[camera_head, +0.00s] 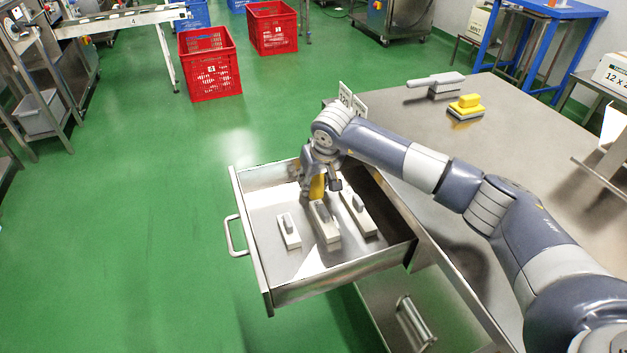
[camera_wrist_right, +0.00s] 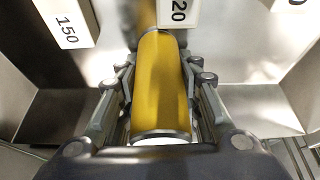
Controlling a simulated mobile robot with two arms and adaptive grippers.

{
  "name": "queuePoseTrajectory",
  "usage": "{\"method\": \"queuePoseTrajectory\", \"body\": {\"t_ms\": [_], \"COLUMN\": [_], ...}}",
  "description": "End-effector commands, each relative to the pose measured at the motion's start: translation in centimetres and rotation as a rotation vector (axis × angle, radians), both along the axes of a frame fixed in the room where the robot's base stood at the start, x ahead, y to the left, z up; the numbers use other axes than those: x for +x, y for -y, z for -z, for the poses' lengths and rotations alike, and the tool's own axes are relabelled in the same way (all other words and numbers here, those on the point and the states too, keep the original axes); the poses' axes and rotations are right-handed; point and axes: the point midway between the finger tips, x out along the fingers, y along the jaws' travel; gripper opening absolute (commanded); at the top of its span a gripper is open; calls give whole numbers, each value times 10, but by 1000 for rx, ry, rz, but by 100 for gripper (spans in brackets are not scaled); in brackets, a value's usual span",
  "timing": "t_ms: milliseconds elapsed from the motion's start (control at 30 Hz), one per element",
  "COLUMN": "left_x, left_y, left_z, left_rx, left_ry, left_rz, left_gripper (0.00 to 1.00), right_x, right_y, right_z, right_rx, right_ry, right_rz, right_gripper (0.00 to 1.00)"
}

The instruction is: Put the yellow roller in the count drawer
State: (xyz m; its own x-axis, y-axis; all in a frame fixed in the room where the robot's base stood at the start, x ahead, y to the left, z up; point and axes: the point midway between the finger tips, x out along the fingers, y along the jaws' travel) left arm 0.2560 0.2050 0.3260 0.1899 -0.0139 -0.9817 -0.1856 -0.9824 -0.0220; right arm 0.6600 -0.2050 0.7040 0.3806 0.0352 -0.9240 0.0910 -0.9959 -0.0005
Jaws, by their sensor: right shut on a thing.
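The yellow roller (camera_wrist_right: 160,85) is a yellow cylinder with metal-coloured end rims, held between the fingers of my right gripper (camera_wrist_right: 160,95) in the right wrist view. In the head view my right gripper (camera_head: 322,185) is inside the open drawer (camera_head: 262,285), toward its back, with the yellow roller (camera_head: 317,187) partly hidden under it. I cannot tell whether the roller touches the drawer floor. My left gripper is not in view.

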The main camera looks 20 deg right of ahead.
Motion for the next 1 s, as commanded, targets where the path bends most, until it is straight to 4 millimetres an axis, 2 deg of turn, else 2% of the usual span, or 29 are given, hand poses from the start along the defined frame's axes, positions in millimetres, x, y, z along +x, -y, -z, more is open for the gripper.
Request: {"method": "queuePoseTrajectory", "body": {"t_ms": [33, 67, 100, 133, 600, 1000], "left_x": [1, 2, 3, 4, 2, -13], "left_y": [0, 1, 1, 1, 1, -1], "left_z": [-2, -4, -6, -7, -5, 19], "left_rx": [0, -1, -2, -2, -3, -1], "left_ry": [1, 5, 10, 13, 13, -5], "left_rz": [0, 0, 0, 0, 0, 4], "left_gripper": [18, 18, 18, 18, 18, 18], "right_x": [0, 0, 0, 0, 0, -31], "right_y": [0, 0, 0, 0, 0, 4], "right_z": [0, 0, 0, 0, -3, -82], "right_rx": [0, 0, 0, 0, 0, 0], "right_ry": [2, 1, 0, 0, 0, 5], "right_rz": [0, 0, 0, 0, 0, 0], "right_gripper": [3, 39, 48, 52, 52, 52]}}
